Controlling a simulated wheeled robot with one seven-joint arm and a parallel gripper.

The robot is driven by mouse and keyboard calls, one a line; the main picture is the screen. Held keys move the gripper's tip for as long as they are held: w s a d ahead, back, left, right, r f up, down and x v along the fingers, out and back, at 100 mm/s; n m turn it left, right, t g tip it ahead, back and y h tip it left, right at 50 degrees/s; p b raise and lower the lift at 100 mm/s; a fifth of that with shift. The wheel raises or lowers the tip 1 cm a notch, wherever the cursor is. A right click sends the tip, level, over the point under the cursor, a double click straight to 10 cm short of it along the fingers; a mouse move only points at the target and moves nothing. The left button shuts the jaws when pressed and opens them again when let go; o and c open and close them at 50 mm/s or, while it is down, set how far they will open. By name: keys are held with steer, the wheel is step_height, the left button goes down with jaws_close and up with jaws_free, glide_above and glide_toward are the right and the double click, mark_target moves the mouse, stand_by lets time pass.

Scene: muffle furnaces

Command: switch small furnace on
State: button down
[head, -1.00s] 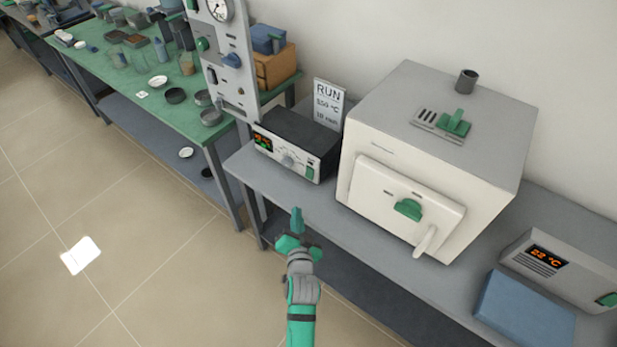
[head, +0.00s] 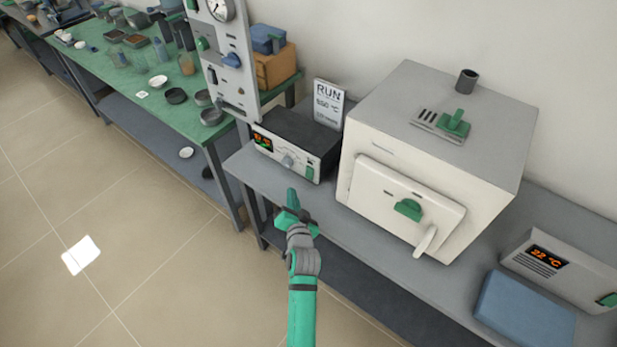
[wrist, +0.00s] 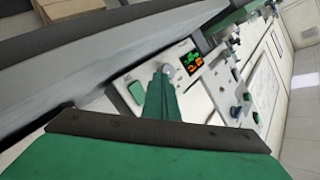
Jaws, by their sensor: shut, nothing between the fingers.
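The small furnace (head: 405,150) is a cream box with a grey top on the grey bench, its front door shut, with a green knob (head: 408,209) and a pale handle. Left of it stands a dark control box (head: 297,137) with a lit display, a round dial and a green rocker switch (head: 310,173). In the wrist view the green switch (wrist: 137,93) and the dial (wrist: 168,72) show on its panel. My gripper (head: 292,198) is shut and empty, in front of and below this panel, apart from it in the head view. In the wrist view its fingers (wrist: 161,85) partly cover the panel.
A RUN sign (head: 328,103) stands behind the control box. A grey unit reading 22 °C (head: 565,270) and a blue block (head: 524,310) are at the right. A tall panel with a gauge (head: 222,60) stands at the left beside the green table (head: 130,85).

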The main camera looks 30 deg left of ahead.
mark_target(309, 173)
steer(key=w, duration=0.4)
steer(key=shift+f, duration=0.2)
steer(key=shift+w+d+f, duration=0.1)
steer(key=shift+w+d, duration=0.1)
steer(key=shift+w, duration=0.25)
steer(key=shift+w+d+f, duration=0.1)
steer(key=shift+w+d, duration=0.05)
steer(key=shift+w, duration=0.3)
steer(key=shift+a, duration=0.15)
steer(key=shift+s+a, duration=0.1)
stand_by(0.3)
steer(key=shift+d, duration=0.2)
steer(key=shift+a, duration=0.1)
stand_by(0.3)
